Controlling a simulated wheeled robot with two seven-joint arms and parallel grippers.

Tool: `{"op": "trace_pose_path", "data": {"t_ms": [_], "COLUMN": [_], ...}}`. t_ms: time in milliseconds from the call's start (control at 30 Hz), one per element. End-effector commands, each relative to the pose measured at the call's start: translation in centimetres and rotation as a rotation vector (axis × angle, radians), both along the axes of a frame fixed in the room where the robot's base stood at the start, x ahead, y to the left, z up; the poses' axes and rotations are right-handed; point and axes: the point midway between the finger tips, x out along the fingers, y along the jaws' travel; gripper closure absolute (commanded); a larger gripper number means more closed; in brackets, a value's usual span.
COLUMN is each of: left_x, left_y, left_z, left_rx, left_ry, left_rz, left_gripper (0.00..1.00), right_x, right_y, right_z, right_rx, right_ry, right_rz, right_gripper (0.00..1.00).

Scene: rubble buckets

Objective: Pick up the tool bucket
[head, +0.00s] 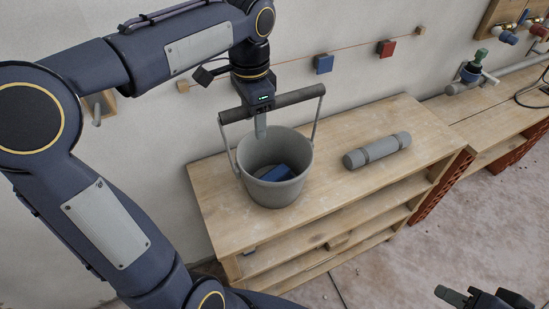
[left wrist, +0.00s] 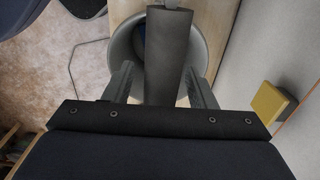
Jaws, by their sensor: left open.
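The tool bucket (head: 275,187) is grey and stands upright on the wooden bench, with a blue item (head: 277,173) inside. Its handle is raised, with a thick dark grip bar (head: 297,96) above the opening. My left gripper (head: 261,124) is at the middle of this bar, pointing down, with a finger reaching below it. In the left wrist view, the grip bar (left wrist: 168,55) runs between the two spread fingers of my left gripper (left wrist: 161,85), with the bucket rim (left wrist: 118,50) beyond. My right gripper (head: 485,299) is at the bottom right edge, away from the bucket and partly cut off.
The wooden bench (head: 225,222) has open shelves below. A grey cylinder (head: 377,150) lies on it right of the bucket. Blue (head: 323,64) and red (head: 386,48) blocks are on the wall behind. A second bench with pipes (head: 475,125) stands at the right.

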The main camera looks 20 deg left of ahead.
Motion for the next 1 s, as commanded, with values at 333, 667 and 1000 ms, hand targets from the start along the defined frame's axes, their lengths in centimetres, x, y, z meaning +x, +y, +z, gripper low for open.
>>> {"op": "trace_pose_path", "data": {"t_ms": [333, 667, 1000], "left_x": [0.01, 0.01, 0.03], "left_y": [-0.01, -0.01, -0.03], "left_z": [-0.03, -0.03, 0.06], "left_rx": [0.0, 0.0, -0.001], "left_ry": [0.0, 0.0, -0.002], "left_rz": [0.0, 0.0, 0.0], "left_gripper": [0.62, 1.0, 1.0], "right_x": [0.0, 0.0, 0.0], "right_y": [0.0, 0.0, 0.0], "right_z": [0.0, 0.0, 0.01], "right_rx": [0.0, 0.0, 0.0], "right_ry": [0.0, 0.0, 0.0], "right_rz": [0.0, 0.0, 0.0], "right_gripper": [0.64, 0.64, 0.64]}}
